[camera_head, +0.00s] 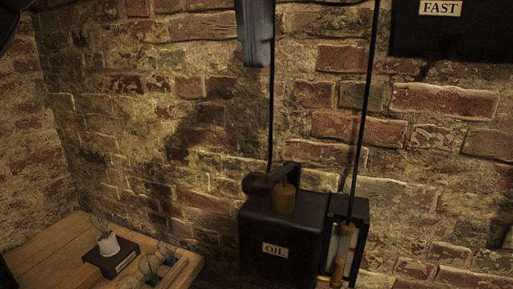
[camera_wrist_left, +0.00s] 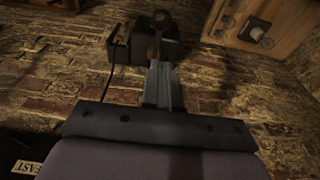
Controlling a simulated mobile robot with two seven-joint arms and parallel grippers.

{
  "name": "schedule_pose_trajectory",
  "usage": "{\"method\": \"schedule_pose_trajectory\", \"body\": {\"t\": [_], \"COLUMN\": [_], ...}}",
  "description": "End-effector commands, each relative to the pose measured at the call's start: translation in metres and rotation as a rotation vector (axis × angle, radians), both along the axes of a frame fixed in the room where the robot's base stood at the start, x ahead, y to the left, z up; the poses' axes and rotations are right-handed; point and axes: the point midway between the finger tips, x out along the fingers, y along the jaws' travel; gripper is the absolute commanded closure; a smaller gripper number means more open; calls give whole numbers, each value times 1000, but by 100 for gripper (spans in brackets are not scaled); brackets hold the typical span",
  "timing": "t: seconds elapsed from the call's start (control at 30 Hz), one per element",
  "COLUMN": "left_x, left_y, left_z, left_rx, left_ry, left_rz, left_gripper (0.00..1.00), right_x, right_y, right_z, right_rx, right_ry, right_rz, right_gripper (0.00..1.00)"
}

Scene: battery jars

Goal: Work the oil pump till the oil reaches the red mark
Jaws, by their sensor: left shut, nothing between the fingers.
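The oil pump is a black box (camera_head: 285,235) with an OIL label, low on the brick wall in the head view. A dark lever with a round knob (camera_head: 258,184) sits on top beside a brass post (camera_head: 284,199). At its right is a pale sight glass (camera_head: 342,248); the oil level and red mark are too small to tell. My left gripper (camera_head: 255,62) hangs from the top edge, shut and empty, apart from and above the knob. In the left wrist view its shut fingers (camera_wrist_left: 161,68) point toward the pump (camera_wrist_left: 126,52). My right gripper is not in view.
A wooden table (camera_head: 50,245) at lower left bears a small dark block (camera_head: 110,262) with a white pot (camera_head: 108,244) and some glass jars (camera_head: 155,268). Dark pipes (camera_head: 362,110) run up the wall from the pump. A black panel marked FAST (camera_head: 450,35) is at upper right.

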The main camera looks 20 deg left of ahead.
Motion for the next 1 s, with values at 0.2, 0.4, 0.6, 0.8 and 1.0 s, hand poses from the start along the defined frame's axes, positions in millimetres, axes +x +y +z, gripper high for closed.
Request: {"method": "schedule_pose_trajectory", "body": {"t": [0.2,0.4,0.6,0.8,1.0], "left_x": [4,10,10,4,1], "left_y": [0,0,0,0,0], "left_z": [-29,-67,-100,-118,-126], "left_rx": [-1,-1,0,-2,-4], "left_ry": [4,1,-4,-5,-4], "left_rz": [-3,1,1,1,3], "left_gripper": [100,100,100,100,100], "right_x": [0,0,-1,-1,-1], "right_y": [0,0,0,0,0], "right_z": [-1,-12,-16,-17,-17], "right_rx": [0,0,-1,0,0], "right_ry": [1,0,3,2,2], "right_rz": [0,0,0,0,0], "right_gripper": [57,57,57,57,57]}}
